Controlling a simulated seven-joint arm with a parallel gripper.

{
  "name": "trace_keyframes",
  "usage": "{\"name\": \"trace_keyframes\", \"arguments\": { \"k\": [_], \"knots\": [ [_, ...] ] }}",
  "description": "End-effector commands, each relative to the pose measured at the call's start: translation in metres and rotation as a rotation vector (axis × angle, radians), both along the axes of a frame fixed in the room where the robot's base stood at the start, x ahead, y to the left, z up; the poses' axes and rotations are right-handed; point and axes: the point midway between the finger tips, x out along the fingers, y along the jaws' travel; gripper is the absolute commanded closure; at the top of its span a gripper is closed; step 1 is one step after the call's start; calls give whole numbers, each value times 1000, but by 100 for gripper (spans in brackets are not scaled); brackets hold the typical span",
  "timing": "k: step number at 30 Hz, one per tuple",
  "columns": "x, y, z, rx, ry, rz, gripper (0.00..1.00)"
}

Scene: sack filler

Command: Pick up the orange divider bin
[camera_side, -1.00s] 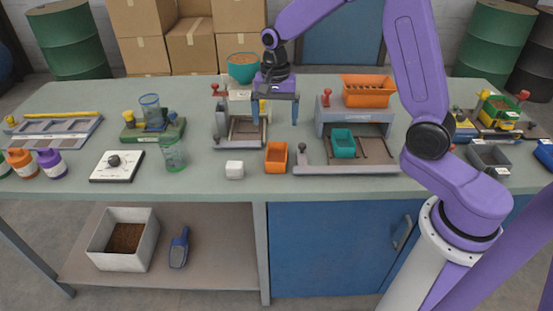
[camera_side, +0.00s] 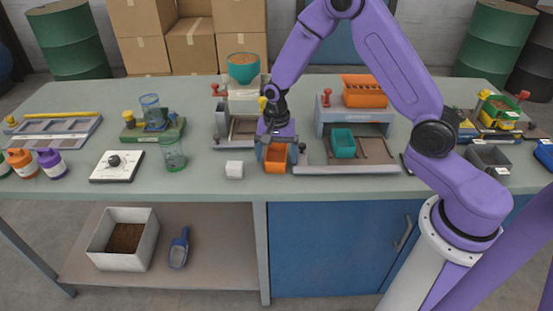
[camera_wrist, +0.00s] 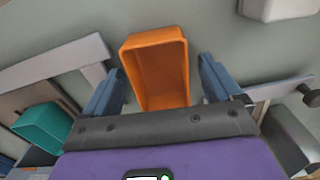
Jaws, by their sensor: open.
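The orange bin (camera_side: 276,166) is a small open-topped box standing on the bench near its front edge. No divider can be made out inside it. In the wrist view the bin (camera_wrist: 158,70) lies between the two blue-grey fingers of my gripper (camera_wrist: 163,82). Gaps show between the bin and both fingers. In the side view my gripper (camera_side: 276,152) is low over the bin with a finger at each side, open and empty.
A white cube (camera_side: 234,170) stands left of the bin. A grey station with a teal bin (camera_side: 343,144) and an orange hopper (camera_side: 366,90) is close on the right. Another station with a teal bowl (camera_side: 243,67) is behind.

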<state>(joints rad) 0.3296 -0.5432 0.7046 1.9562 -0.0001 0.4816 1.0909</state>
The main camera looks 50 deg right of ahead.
Motion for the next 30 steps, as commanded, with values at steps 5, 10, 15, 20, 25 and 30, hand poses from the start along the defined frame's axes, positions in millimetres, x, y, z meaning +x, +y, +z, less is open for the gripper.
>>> {"name": "trace_keyframes", "arguments": {
  "k": [5, 10, 15, 20, 25, 30],
  "knots": [
    [0, 0, -5, 0, -1, 0, 8],
    [0, 0, -5, 0, -1, 0, 18],
    [0, 0, -5, 0, -1, 0, 64],
    [0, 0, -5, 0, -1, 0, 64],
    [0, 0, -3, 0, -1, 0, 64],
    [1, 0, 7, 0, -4, -1, 64]
  ]
}}
